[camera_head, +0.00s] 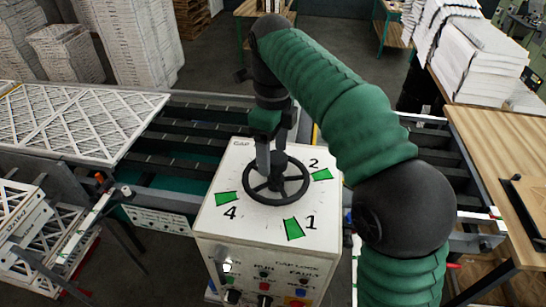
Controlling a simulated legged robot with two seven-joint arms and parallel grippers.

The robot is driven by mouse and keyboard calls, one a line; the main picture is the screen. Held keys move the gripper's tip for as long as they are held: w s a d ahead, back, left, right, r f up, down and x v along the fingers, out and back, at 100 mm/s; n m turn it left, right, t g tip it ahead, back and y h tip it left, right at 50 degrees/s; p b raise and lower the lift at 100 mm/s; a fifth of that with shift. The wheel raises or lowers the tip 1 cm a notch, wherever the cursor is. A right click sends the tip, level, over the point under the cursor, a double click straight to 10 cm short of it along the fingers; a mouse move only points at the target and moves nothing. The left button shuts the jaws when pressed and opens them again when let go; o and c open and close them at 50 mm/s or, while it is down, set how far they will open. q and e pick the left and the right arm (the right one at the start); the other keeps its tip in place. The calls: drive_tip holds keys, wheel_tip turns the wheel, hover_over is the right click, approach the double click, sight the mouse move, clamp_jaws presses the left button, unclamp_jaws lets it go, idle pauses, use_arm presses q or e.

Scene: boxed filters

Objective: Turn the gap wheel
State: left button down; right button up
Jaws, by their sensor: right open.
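The gap wheel is a black spoked handwheel (297,190) on top of a white control box (225,236). Green marks with the numbers 1, 2 and 4 surround it on the box top. My right arm, in a green sleeve, comes in from the right and bends down over the box. My right gripper (274,160) points down at the wheel's hub and far side, with its jaws open. I cannot tell whether its fingers touch the wheel. Part of the box top behind the wheel is hidden by the gripper. My left gripper is not in view.
Buttons and knobs (265,286) sit on the box's front face. A conveyor frame (185,137) runs behind the box, with a white lattice filter panel (75,122) on it at left. A wooden table (490,150) stands at right. Paper stacks stand at the back.

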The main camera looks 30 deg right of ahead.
drive_tip(key=shift+s+a+f, duration=0.15)
drive_tip(key=shift+s+f, duration=0.05)
drive_tip(key=shift+s, duration=0.25)
drive_tip(key=shift+s+d, duration=0.2)
drive_tip(key=shift+s, duration=0.1)
drive_tip(key=shift+w+d+f, duration=0.15)
drive_tip(key=shift+w+d, duration=0.15)
drive_tip(key=shift+d, duration=0.05)
drive_tip(key=c, duration=0.7)
drive_tip(key=shift+s+a, duration=0.1)
drive_tip(key=shift+a, duration=0.15)
drive_tip(key=c, duration=0.5)
clamp_jaws()
